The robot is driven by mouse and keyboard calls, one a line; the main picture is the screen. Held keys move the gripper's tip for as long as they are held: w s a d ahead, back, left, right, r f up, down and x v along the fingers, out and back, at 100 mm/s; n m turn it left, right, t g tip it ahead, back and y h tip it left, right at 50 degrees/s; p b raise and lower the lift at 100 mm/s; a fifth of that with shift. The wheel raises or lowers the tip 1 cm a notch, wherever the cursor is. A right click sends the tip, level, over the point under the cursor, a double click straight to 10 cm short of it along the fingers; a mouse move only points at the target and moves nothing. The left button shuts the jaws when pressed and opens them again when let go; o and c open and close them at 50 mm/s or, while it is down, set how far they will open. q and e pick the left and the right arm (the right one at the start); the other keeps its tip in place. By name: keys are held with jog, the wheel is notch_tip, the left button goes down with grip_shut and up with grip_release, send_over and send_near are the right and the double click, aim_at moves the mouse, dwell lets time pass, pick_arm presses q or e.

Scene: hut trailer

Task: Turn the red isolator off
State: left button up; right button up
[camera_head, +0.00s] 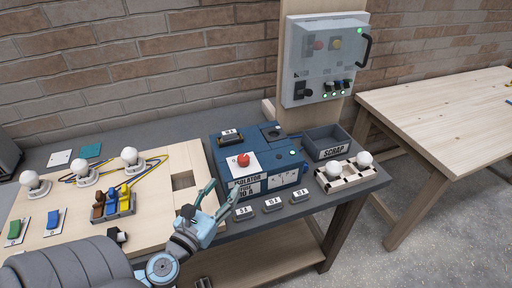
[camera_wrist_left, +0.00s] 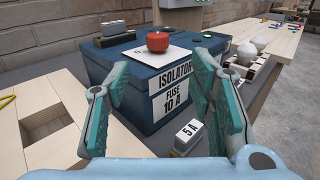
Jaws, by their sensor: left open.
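The red isolator knob (camera_head: 243,160) sits on a white plate (camera_head: 238,170) on top of the blue isolator box (camera_head: 281,176). The knob also shows in the left wrist view (camera_wrist_left: 158,41), above the box front labelled ISOLATOR, FUSE 10 A (camera_wrist_left: 172,86). My left gripper (camera_head: 220,199) is at the front left of the box, below the knob's height. In the left wrist view its two teal-padded fingers (camera_wrist_left: 160,90) are spread apart with nothing between them, facing the box front. The knob is apart from the fingers. My right gripper is not in view.
Fuses marked 5 A (camera_head: 244,213) and others lie in front of the box. A SCRAP bin (camera_head: 340,151) and a bulb holder (camera_head: 345,178) stand to its right. A wooden board with bulbs and switches (camera_head: 70,207) lies left. A grey panel (camera_head: 320,60) stands behind.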

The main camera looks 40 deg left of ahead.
aim_at(241, 162)
pick_arm(q)
jog(key=w, duration=0.1)
jog(key=w+a+r+p, duration=0.1)
jog(key=w, duration=0.1)
jog(key=w+p, duration=0.1)
jog(key=shift+w+a+r, duration=0.2)
jog(key=shift+w, duration=0.1)
jog(key=w, duration=0.5)
jog(key=w+a+f+p, duration=0.1)
jog(key=w, duration=0.2)
jog(key=shift+s+a+r, duration=0.1)
jog(key=shift+r, duration=0.05)
jog(key=shift+c, duration=0.3)
grip_shut()
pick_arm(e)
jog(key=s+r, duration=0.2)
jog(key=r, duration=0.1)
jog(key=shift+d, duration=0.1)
